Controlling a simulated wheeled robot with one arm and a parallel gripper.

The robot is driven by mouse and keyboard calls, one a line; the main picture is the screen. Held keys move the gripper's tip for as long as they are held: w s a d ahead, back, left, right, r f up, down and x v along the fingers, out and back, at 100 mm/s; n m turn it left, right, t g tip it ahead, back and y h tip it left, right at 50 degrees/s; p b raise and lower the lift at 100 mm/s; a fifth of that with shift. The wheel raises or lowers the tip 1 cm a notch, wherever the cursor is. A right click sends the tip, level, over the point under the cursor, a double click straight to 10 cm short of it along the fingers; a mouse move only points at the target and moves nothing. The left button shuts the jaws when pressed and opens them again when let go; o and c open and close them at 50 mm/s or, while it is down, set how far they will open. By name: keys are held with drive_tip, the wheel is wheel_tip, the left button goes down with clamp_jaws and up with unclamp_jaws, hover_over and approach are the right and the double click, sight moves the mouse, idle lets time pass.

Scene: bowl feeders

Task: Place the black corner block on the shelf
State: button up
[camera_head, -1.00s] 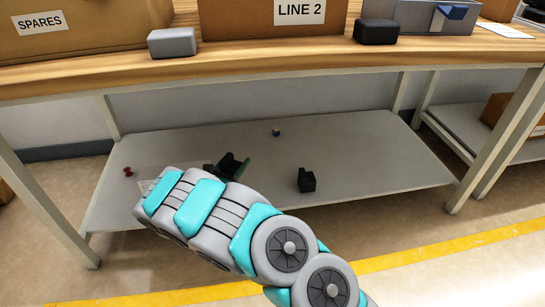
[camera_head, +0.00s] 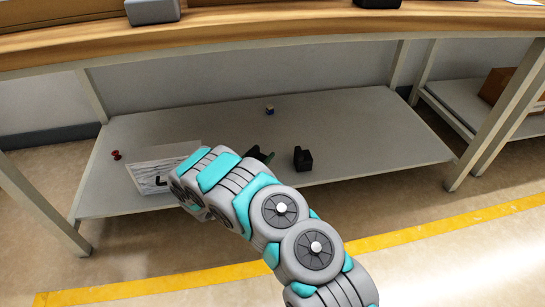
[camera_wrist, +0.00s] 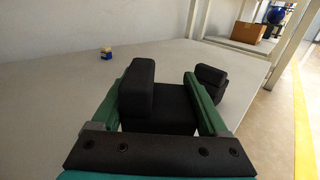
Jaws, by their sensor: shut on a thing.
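My gripper (camera_head: 262,156) reaches low over the grey lower shelf (camera_head: 350,125), partly hidden behind my arm in the head view. In the wrist view its green fingers (camera_wrist: 160,95) are shut on a black corner block (camera_wrist: 160,112), which has a tall upright part at the left and a low part between the fingers. I cannot tell whether it touches the shelf. Another black block (camera_head: 303,160) stands on the shelf just right of my gripper. A black piece (camera_wrist: 210,77) shows by the right finger; I cannot tell whether it is that block.
A white printed sheet (camera_head: 150,172) with a dark mark lies at the shelf's left, beside a small red object (camera_head: 116,155). A small blue-and-pale cube (camera_head: 269,110) stands farther back. The wooden worktop (camera_head: 270,35) overhangs the shelf. Shelf space at the right is clear.

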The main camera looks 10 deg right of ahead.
drive_tip(key=d, duration=0.1)
drive_tip(key=w+d, duration=0.1)
drive_tip(key=d, duration=0.2)
drive_tip(key=shift+w+f, duration=0.2)
drive_tip(key=shift+w, duration=0.05)
drive_tip(key=shift+w+d+f+b, duration=0.1)
drive_tip(key=shift+d+f+b, duration=0.1)
drive_tip(key=shift+f, duration=0.7)
drive_tip(key=shift+w+d+f+b, duration=0.1)
drive_tip(key=shift+d+f+b, duration=0.1)
drive_tip(key=shift+f, duration=0.7)
drive_tip(key=shift+f, duration=0.15)
drive_tip(key=o, duration=1.2)
